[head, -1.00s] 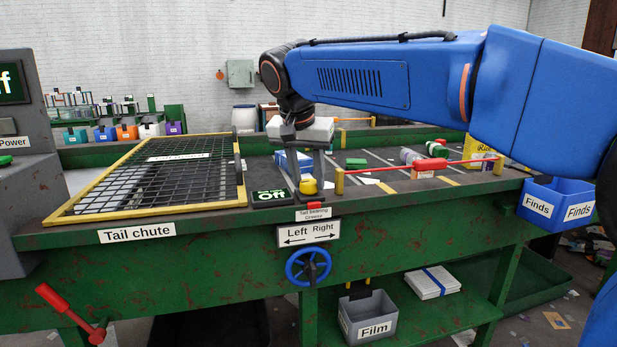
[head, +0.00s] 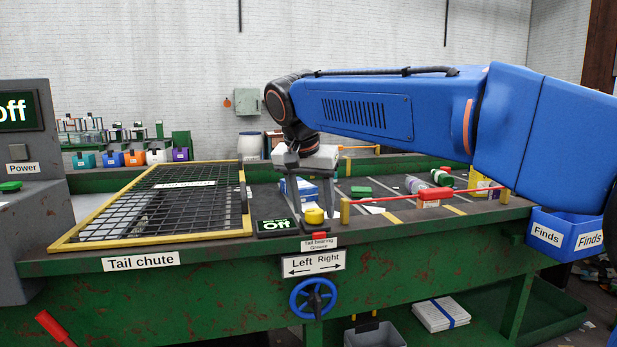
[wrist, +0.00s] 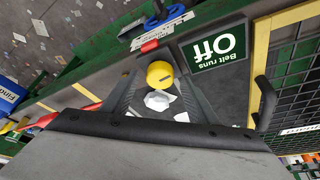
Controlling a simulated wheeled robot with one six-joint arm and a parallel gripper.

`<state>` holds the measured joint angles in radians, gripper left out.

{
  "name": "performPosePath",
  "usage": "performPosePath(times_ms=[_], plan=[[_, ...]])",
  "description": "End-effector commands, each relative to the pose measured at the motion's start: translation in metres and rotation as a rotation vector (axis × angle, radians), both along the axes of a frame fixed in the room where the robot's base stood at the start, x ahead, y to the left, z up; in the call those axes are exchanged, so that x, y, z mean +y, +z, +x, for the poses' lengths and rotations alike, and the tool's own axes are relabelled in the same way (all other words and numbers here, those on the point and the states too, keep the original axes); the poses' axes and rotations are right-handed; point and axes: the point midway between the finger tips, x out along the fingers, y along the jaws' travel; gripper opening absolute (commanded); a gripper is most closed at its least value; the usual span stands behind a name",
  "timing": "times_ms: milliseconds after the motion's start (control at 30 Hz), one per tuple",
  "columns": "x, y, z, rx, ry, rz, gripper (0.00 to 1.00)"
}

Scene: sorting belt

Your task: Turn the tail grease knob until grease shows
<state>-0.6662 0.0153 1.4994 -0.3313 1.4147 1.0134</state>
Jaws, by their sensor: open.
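A round yellow knob (head: 314,215) stands on the near frame edge of the belt, above a small "Tail bearing Grease" label (head: 319,244). A red piece (head: 319,236) sits just in front of it, over the label. My gripper (head: 314,203) points down at the yellow knob, its fingers apart. In the wrist view the yellow knob (wrist: 160,74) lies between the fingertips, with a gap visible at each side. I cannot tell whether the tips are level with it. No grease can be made out. Pale scraps (wrist: 158,100) lie beyond the knob.
A "Belt runs Off" display (head: 277,226) stands close left of the knob. A yellow-framed mesh guard (head: 160,205) covers the left side. A red bar (head: 430,197) runs right of my gripper. A blue handwheel (head: 313,298) hangs below, under the Left/Right sign (head: 313,263).

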Motion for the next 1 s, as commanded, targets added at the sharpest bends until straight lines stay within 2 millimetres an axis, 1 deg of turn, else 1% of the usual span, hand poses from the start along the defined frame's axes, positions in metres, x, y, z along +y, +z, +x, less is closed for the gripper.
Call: performPosePath(times_ms=[167, 500, 700, 833, 1000], plan=[[0.004, 0.026, -0.010, -0.003, 0.001, 0.002, 0.54], [0.013, 0.089, -0.034, -0.003, 0.001, 0.002, 0.54], [0.017, 0.123, -0.048, -0.002, 0.001, 0.001, 0.54], [0.020, 0.140, -0.054, -0.001, 0.002, 0.001, 0.54], [0.021, 0.152, -0.059, -0.002, 0.001, 0.001, 0.54]])
